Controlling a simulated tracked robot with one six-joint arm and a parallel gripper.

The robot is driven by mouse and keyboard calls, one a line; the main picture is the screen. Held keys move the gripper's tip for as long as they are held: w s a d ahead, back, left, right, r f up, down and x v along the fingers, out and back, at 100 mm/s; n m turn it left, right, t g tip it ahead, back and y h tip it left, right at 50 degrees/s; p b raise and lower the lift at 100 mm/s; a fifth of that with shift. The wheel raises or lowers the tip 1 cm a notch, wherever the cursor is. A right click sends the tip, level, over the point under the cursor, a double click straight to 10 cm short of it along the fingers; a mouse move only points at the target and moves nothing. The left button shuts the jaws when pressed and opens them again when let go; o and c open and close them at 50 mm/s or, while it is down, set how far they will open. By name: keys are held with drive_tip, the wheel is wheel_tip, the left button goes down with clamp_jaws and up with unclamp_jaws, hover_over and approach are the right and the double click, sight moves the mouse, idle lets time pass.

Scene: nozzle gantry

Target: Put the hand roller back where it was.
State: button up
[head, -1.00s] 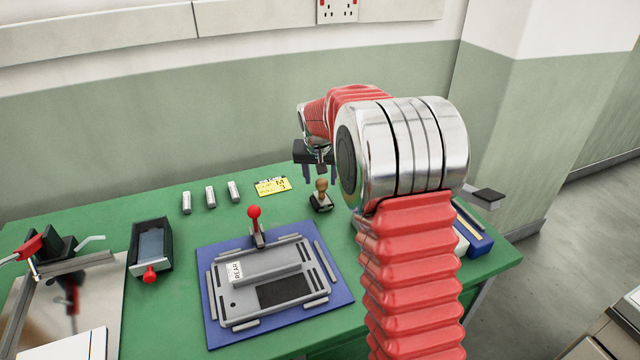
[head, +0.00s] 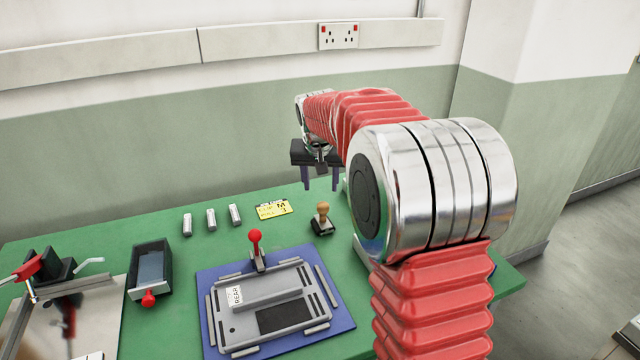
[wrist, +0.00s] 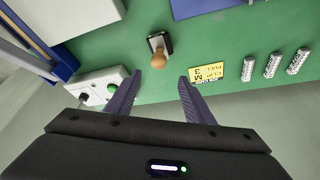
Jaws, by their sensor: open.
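I cannot pick out the hand roller for certain in either view; my arm hides the right part of the bench. My gripper (head: 320,182) is open and empty, fingers pointing down, above the back of the green bench. In the wrist view its fingers (wrist: 160,78) are apart with nothing between them. A wooden-handled stamp (head: 323,220) stands on the bench below and in front of it; the stamp (wrist: 158,58) also shows beyond the fingertips in the wrist view.
A yellow card (head: 273,209) and several small grey cylinders lie left of the stamp. A grey fixture (head: 270,305) with a red-knobbed lever sits on a blue mat. A dark tray (head: 151,262) stands left. A white box with a green button (wrist: 97,92) is near the left finger.

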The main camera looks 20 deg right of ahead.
idle(0.4)
drive_tip(key=s+a+r+n+t+y, duration=0.1)
drive_tip(key=s+a+r+n, duration=0.3)
drive_tip(key=s, duration=0.9)
drive_tip(key=s+a+r+m, duration=0.15)
drive_tip(key=s+a, duration=0.45)
drive_tip(key=s, duration=0.7)
drive_tip(key=s+a+f+n+y, duration=0.1)
drive_tip(key=s+f, duration=0.3)
drive_tip(key=s, duration=0.6)
drive_tip(key=shift+s+a+n, duration=0.25)
drive_tip(key=shift+a+n, duration=0.45)
drive_tip(key=shift+n, duration=0.05)
